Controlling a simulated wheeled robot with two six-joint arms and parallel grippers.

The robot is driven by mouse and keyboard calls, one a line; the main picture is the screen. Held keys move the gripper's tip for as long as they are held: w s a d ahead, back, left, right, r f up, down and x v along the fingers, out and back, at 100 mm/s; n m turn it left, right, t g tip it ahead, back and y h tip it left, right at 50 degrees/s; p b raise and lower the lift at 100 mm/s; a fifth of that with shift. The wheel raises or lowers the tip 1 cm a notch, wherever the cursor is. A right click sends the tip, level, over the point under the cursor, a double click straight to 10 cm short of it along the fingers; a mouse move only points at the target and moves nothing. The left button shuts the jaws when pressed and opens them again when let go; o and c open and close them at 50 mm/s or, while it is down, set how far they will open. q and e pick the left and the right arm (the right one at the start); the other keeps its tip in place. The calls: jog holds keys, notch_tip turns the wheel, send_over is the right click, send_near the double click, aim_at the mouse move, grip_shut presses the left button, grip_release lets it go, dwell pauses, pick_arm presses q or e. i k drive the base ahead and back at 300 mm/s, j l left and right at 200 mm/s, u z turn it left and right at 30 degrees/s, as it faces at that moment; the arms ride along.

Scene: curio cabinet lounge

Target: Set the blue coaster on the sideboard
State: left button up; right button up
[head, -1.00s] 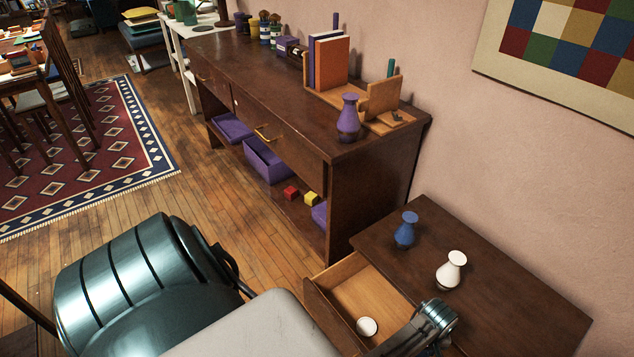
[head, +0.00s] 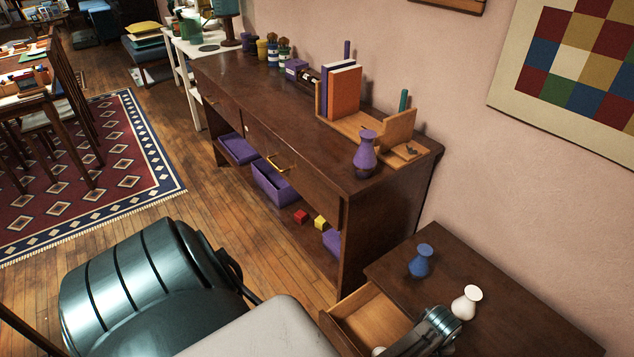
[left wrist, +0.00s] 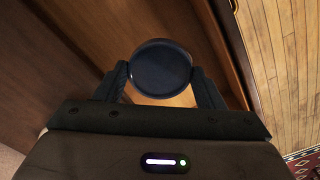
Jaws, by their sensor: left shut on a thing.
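The blue coaster (left wrist: 161,68) is a dark round disc in the left wrist view. My left gripper (left wrist: 160,82) is shut on it, with one finger at each side of the disc. In the head view a metal part of my arm shows at the lower right, over the open drawer; the coaster cannot be made out there. The sideboard (head: 225,75) is the long dark wooden piece along the wall, with a bare stretch of top at its middle. My right gripper is not in view.
A purple vase (head: 366,153), a wooden book holder (head: 399,128) and several jars stand on the sideboard. A low cabinet (head: 510,335) in front has an open drawer (head: 372,318) and carries a blue vase (head: 421,260) and a white vase (head: 466,302).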

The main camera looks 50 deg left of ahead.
aim_at(288, 110)
jog(key=j, duration=0.6)
jog(key=k+j+z, duration=0.1)
jog(key=j, duration=0.5)
jog(key=k+j+z, duration=0.1)
jog(key=j, duration=0.55)
jog(key=k+j, duration=0.1)
jog(key=j, duration=0.5)
